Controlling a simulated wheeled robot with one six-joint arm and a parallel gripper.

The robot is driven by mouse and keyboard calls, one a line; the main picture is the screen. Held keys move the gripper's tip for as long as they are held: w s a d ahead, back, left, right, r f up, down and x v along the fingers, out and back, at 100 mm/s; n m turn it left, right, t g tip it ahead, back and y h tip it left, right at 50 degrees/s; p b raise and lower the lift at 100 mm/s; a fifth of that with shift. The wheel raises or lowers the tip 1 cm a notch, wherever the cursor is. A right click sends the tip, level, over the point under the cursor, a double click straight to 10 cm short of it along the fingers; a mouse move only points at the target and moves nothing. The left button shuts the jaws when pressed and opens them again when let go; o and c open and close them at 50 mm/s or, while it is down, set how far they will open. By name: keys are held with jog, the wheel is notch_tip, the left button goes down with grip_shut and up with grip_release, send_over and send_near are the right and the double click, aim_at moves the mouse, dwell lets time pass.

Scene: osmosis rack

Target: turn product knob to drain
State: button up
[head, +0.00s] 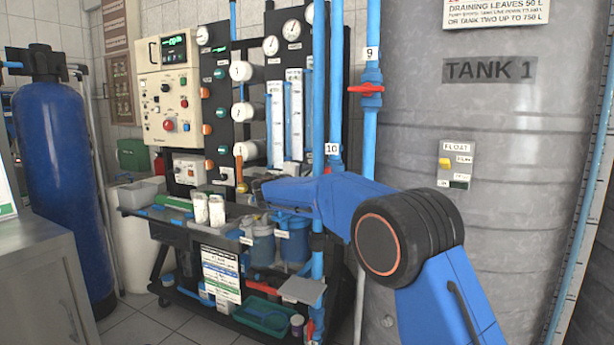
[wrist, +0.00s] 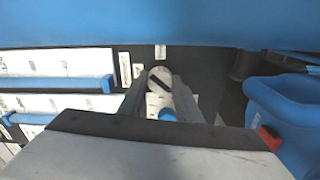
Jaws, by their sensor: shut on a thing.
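In the wrist view, a small round pale knob (wrist: 160,78) with a dark diagonal bar, taken as the product knob, sits on a dark panel. My gripper (wrist: 158,92) has one grey finger on each side of it and is shut on it. The bar slants from upper left to lower right. Small labels surround the knob, but their words are too blurred to read. In the head view, my blue arm reaches left to the rack's front. My gripper (head: 256,187) is small there, and I cannot make out the knob.
The rack carries a cream control box (head: 168,90), gauges and white flow meters (head: 294,115). Blue filter housings (head: 292,240) hang below my arm. A vertical blue pipe (head: 319,80) stands close to my arm. The grey tank (head: 490,130) is at the right.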

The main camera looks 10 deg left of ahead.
jog(key=shift+f+m, duration=0.2)
jog(key=shift+m, duration=4)
jog(key=o, duration=1.1)
jog(key=shift+r, duration=0.1)
jog(key=shift+c, duration=0.2)
jog(key=v, duration=1.7)
jog(key=shift+s, duration=0.25)
jog(key=shift+a, duration=0.1)
